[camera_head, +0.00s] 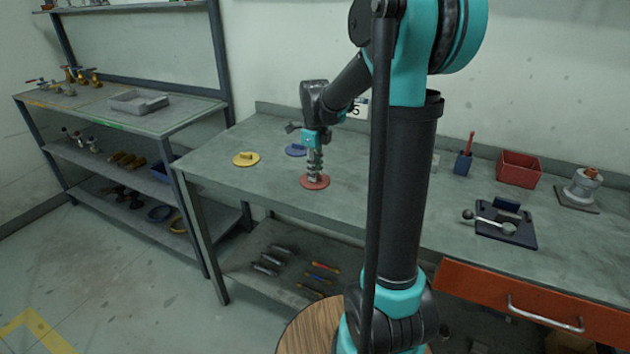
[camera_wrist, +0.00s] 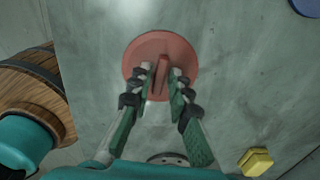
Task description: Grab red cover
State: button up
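The red cover (camera_head: 315,182) is a flat round disc lying on the workbench, left of my arm in the head view. In the wrist view the red cover (camera_wrist: 150,50) shows its upright red handle at its near side. My gripper (camera_head: 314,172) points down over it. In the wrist view my gripper's fingertips (camera_wrist: 161,78) stand on either side of the handle. A small gap shows between the left finger and the handle, so the fingers look open around it. The right finger is very close to the handle; contact there is unclear.
A yellow cover (camera_head: 246,159) and a blue cover (camera_head: 296,150) lie left of and behind the red cover. A red bin (camera_head: 518,168), a pen cup (camera_head: 463,162), a dark fixture (camera_head: 506,224) and a valve part (camera_head: 581,188) stand on the right of the bench (camera_head: 350,205).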

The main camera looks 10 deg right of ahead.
grip_shut()
